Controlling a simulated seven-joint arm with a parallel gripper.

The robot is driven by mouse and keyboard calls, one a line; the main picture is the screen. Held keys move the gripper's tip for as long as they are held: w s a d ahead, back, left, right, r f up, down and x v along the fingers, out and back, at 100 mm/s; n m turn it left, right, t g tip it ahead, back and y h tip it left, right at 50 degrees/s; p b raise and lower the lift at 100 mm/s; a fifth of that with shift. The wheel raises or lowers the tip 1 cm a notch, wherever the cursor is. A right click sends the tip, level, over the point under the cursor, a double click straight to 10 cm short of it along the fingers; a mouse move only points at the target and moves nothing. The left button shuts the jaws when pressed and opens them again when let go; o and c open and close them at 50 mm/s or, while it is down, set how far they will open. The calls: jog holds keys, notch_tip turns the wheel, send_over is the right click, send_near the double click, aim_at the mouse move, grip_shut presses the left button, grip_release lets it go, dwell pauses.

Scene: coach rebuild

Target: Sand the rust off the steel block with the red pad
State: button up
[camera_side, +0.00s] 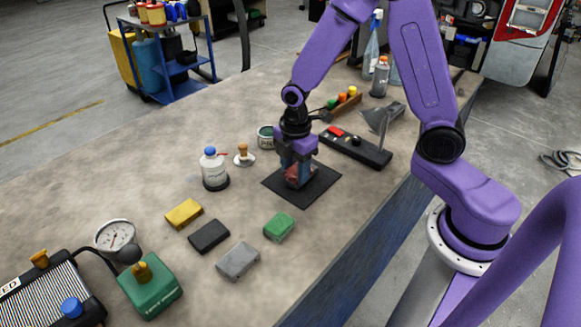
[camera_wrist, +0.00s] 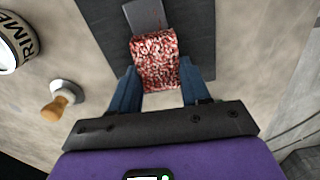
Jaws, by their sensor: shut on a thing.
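My gripper (camera_side: 297,168) is shut on the red pad (camera_side: 297,177), which is mottled red and white in the wrist view (camera_wrist: 156,60). Its blue fingers (camera_wrist: 160,92) stand on either side of the pad. The pad is low over the black mat (camera_side: 322,187). A plain grey piece, probably the steel block (camera_wrist: 144,14), shows just past the pad's far end on the mat. The pad seems to overlap it, but I cannot tell whether they touch. Most of the block is hidden, and I see no rust on its visible part.
Yellow (camera_side: 184,213), black (camera_side: 209,236), grey (camera_side: 238,261) and green (camera_side: 279,227) pads lie on the bench in front. A white bottle (camera_side: 214,170), a wooden-handled brush (camera_side: 243,154) and a primer tin (camera_side: 265,137) stand left of the mat. A black tool (camera_side: 358,149) lies behind right.

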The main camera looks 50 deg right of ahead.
jog(key=shift+d, duration=2.5)
jog(key=shift+a, duration=3.4)
jog(key=shift+a+r, duration=0.1)
jog(key=shift+a, duration=0.1)
notch_tip(320, 180, up, 8)
jog(key=shift+d, duration=0.1)
